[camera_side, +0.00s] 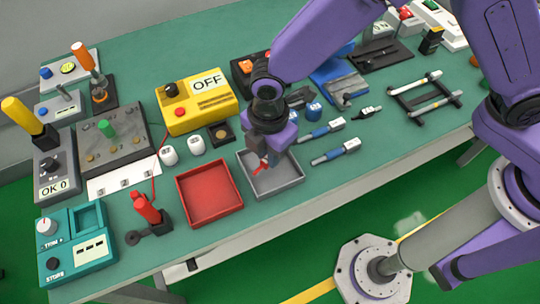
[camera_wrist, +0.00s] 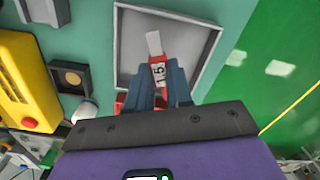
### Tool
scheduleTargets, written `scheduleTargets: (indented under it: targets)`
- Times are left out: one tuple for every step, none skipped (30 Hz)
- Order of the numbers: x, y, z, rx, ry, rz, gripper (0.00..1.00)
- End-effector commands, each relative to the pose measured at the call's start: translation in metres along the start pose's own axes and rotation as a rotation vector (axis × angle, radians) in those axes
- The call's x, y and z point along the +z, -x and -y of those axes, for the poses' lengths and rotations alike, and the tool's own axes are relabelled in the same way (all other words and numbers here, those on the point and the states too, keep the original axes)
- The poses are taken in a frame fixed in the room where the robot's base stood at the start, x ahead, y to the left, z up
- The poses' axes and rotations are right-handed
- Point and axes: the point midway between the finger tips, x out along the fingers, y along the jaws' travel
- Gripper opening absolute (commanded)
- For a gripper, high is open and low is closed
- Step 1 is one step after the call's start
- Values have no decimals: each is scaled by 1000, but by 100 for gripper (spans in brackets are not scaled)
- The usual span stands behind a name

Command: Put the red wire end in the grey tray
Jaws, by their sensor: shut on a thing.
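The grey tray (camera_side: 287,176) lies near the front of the bench, right of the red tray. It also shows in the wrist view (camera_wrist: 201,45). My gripper (camera_side: 266,161) is over the grey tray, pointing down. In the wrist view my gripper (camera_wrist: 166,84) is shut on a small red piece with a pale flat tip and a label reading 15, which I take as the red wire end (camera_wrist: 158,72). Its tip points away from my fingers, within the tray outline. In the side view the red wire end (camera_side: 259,168) is partly hidden by my fingers. I cannot tell whether it touches the tray floor.
The red tray (camera_side: 209,194) looks empty and stands just left of the grey tray. Blue-handled pieces (camera_side: 337,152) lie to its right. A yellow box marked OFF (camera_side: 197,101) stands behind. White knobs (camera_side: 196,146) and a red upright tool (camera_side: 147,209) stand further left.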

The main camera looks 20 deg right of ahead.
Motion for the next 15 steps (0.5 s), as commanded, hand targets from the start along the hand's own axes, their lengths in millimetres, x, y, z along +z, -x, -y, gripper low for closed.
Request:
scheduleTargets:
  targets:
    - [1, -9, 2, -5, 0, 4, 0]
    - [1, -13, 2, -5, 0, 4, 0]
    - [1, -18, 2, -5, 0, 4, 0]
    - [1, -21, 1, -4, 0, 3, 0]
    - [1, -23, 1, -4, 0, 3, 0]
    - [1, -25, 1, -3, -1, 2, 0]
    - [1, -25, 1, -2, -1, 2, 0]
    - [1, -26, 1, -2, -1, 1, 0]
    - [1, -26, 1, -2, -1, 1, 0]
    - [1, -26, 1, -1, -1, 1, 0]
    - [1, -25, 1, -1, -1, 1, 0]
    - [1, -25, 1, -1, -1, 1, 0]
    - [1, -25, 1, -1, -1, 1, 0]
    - [1, -25, 1, -1, -1, 1, 0]
    - [1, -26, 1, -2, -1, 1, 0]
